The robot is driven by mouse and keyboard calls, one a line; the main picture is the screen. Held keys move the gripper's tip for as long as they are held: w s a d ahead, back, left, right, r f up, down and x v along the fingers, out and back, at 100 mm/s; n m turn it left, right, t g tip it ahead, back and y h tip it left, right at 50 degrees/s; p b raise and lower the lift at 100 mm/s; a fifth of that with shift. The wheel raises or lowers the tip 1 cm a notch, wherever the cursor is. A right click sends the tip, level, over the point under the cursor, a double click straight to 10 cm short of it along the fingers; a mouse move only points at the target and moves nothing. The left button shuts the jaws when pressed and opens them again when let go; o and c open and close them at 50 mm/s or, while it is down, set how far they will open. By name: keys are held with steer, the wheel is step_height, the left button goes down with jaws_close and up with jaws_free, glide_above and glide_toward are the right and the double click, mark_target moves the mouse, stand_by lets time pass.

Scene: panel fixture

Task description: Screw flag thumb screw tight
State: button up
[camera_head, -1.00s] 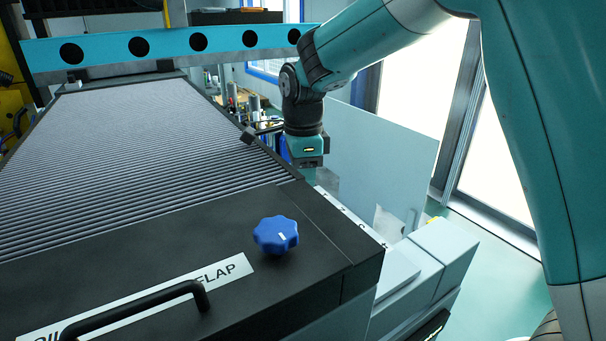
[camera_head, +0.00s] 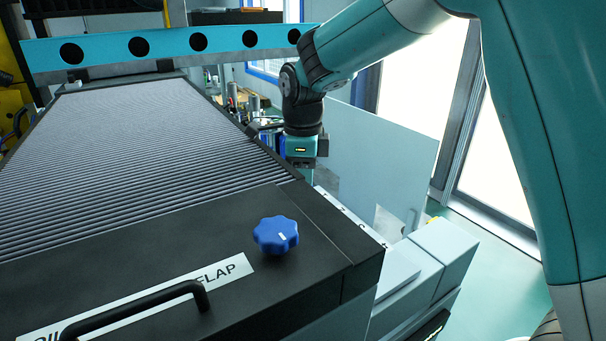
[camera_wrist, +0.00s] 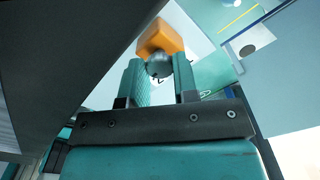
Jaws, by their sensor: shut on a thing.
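In the wrist view, the flag thumb screw (camera_wrist: 160,36) shows as an orange block with a grey rounded part just below it. My gripper (camera_wrist: 160,66) has its two teal fingers on either side of the grey part and is shut on the screw. A small gap shows between the fingers lower down. The screw's threaded end and how far it is seated are hidden. In the head view, my gripper (camera_head: 302,166) points down beyond the right edge of the dark machine top; its fingertips and the screw are hidden there.
A blue star knob (camera_head: 276,236) and a black handle (camera_head: 135,308) stand on the dark machine top. A ribbed cover (camera_head: 130,140) lies behind them. A pale upright panel (camera_head: 385,160) stands right of my gripper. A dark surface (camera_wrist: 60,50) fills the wrist view's left.

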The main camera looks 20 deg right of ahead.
steer(key=o, duration=0.9)
steer(key=shift+r, duration=0.1)
steer(key=shift+r+b, duration=1.55)
steer(key=shift+r, duration=7.1)
